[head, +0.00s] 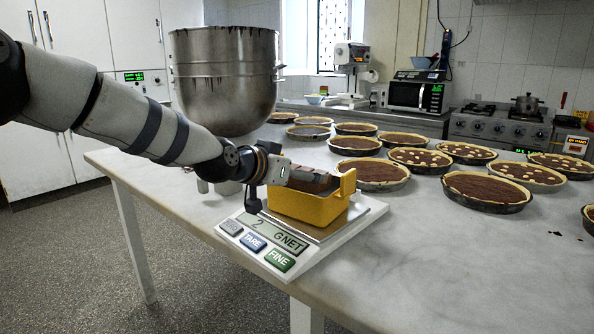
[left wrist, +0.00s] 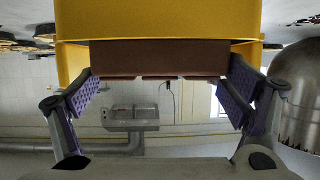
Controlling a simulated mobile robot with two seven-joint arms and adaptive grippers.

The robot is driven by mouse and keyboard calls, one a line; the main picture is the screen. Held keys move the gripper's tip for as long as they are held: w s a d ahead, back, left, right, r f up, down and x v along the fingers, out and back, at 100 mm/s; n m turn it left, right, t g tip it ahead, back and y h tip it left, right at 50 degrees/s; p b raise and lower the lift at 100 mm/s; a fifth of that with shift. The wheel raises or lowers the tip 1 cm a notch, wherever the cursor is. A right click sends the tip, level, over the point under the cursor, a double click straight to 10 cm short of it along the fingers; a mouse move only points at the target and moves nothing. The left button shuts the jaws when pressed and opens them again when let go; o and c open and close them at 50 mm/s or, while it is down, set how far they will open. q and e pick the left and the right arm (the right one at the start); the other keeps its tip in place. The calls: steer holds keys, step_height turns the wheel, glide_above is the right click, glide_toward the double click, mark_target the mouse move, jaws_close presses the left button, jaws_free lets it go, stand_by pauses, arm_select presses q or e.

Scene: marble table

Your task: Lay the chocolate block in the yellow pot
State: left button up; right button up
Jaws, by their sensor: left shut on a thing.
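The yellow pot (head: 310,208) stands on a white kitchen scale (head: 340,235) near the table's front edge. The brown chocolate block (head: 318,186) is at the pot's opening, partly hidden by my gripper and the pot. My left gripper (head: 308,175) reaches over the pot from the left. In the left wrist view, the purple-padded fingers of my left gripper (left wrist: 162,78) are at both ends of the chocolate block (left wrist: 160,57), shut on it. The yellow pot (left wrist: 160,22) fills the top there. Whether the block touches the pot's floor is hidden.
A large steel mixing bowl (head: 225,80) stands behind my left arm. Several chocolate tarts in dark tins, such as the nearest one (head: 487,190), cover the table's back and right. The marble table (head: 450,270) is clear at the front right.

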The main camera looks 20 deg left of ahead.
arm_select(q)
steer(key=shift+f, duration=0.25)
steer(key=o, duration=1.1)
steer(key=shift+w, duration=0.1)
steer(key=shift+r, duration=0.3)
steer(key=p+v, duration=0.1)
steer(key=v, duration=1.1)
steer(key=shift+r+p, duration=0.25)
steer(key=shift+p, duration=0.1)
arm_select(e)
steer(key=shift+w+r+t, duration=0.5)
steer(key=shift+w+r, duration=0.6)
steer(key=shift+w, duration=0.1)
